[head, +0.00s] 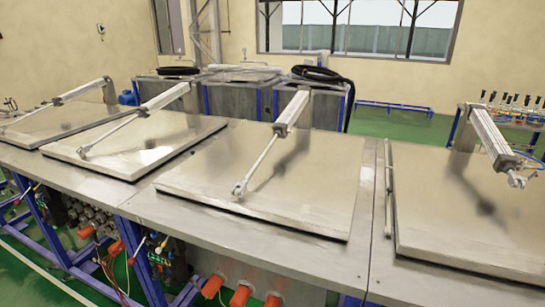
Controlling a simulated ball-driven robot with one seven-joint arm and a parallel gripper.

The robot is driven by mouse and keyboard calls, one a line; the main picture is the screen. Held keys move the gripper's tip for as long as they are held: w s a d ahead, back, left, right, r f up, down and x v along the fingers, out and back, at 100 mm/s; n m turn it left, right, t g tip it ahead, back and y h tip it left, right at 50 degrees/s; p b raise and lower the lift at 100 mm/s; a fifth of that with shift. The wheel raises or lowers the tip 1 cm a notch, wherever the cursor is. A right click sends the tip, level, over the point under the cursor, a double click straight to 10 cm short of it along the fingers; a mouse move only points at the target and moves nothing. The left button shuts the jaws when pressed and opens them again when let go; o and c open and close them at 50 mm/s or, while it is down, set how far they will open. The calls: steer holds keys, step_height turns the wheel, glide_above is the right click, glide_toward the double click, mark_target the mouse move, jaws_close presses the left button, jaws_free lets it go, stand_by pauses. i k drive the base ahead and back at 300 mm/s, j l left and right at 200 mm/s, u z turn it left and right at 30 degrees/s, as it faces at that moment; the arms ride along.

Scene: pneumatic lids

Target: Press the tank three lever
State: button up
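Flat metal tank lids lie shut along a long steel bench: one at far left (60,122), one left of centre (115,152), one at centre (310,190) and one at right (460,225). Each has a pneumatic cylinder above it, such as the centre one (293,110). Small thin levers show below the bench's front edge at left, including one with a pale shaft (137,249). I cannot tell which lever belongs to tank three, and no number labels are readable. My gripper is not in view.
The bench's front edge (240,250) runs across the foreground. Blue frame legs (40,225), orange-red fittings (240,296) and hoses sit under it. Grey tanks with black hoses (322,75) stand behind. Green floor shows at the back right (390,125).

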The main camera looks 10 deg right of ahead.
mark_target(132, 261)
steer(key=i+j, duration=0.3)
steer(key=i+j+z, duration=0.15)
steer(key=i+j, duration=0.15)
steer(key=j, duration=0.2)
steer(key=i+j, duration=0.25)
steer(key=j, duration=0.2)
steer(key=i+j+z, duration=0.15)
steer(key=j, duration=0.25)
steer(key=i, duration=0.1)
